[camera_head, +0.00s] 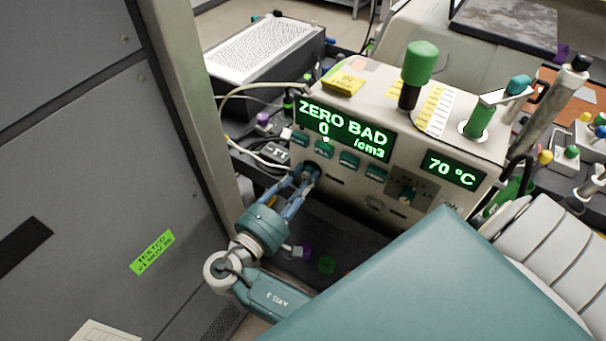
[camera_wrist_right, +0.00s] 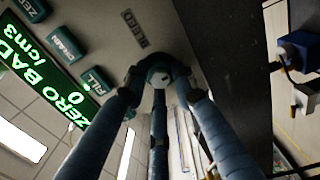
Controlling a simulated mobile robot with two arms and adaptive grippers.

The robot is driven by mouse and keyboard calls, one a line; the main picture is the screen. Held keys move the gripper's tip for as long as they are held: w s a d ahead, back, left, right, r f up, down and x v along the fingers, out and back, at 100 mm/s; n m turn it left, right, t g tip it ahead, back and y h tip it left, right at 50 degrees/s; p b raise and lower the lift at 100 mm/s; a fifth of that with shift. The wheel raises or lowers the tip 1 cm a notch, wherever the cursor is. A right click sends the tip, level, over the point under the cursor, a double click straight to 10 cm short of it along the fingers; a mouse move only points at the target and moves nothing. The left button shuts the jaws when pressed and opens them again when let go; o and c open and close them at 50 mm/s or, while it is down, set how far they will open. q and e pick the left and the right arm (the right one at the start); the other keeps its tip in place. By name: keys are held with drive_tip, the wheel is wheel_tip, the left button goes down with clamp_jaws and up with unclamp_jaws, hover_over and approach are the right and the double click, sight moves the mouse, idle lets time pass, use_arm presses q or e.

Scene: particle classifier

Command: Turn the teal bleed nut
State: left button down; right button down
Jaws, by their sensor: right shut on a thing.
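The classifier's front panel (camera_head: 345,192) faces me with a lit green display (camera_head: 345,130) reading "ZERO BAD 0 /cm3". In the right wrist view, the teal bleed nut (camera_wrist_right: 159,66) sits on the panel beside a "BLEED" label (camera_wrist_right: 135,28). The fingers of my right gripper (camera_wrist_right: 160,84) are closed around it, with a pale centre showing between them. In the head view, my right gripper (camera_head: 311,172) reaches the panel below the display, and its fingertips mostly hide the nut. My left gripper is not in view.
Teal buttons (camera_head: 349,160) line the panel just above the gripper. A second display (camera_head: 453,169) reads 70 °C. A green-capped post (camera_head: 420,62) stands on top of the instrument. A grey cabinet (camera_head: 95,150) stands close on the left. Cables (camera_head: 250,150) run behind the gripper.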

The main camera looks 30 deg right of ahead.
drive_tip(key=shift+f, duration=0.1)
drive_tip(key=c, duration=1.4)
unclamp_jaws()
drive_tip(key=shift+a, duration=0.1)
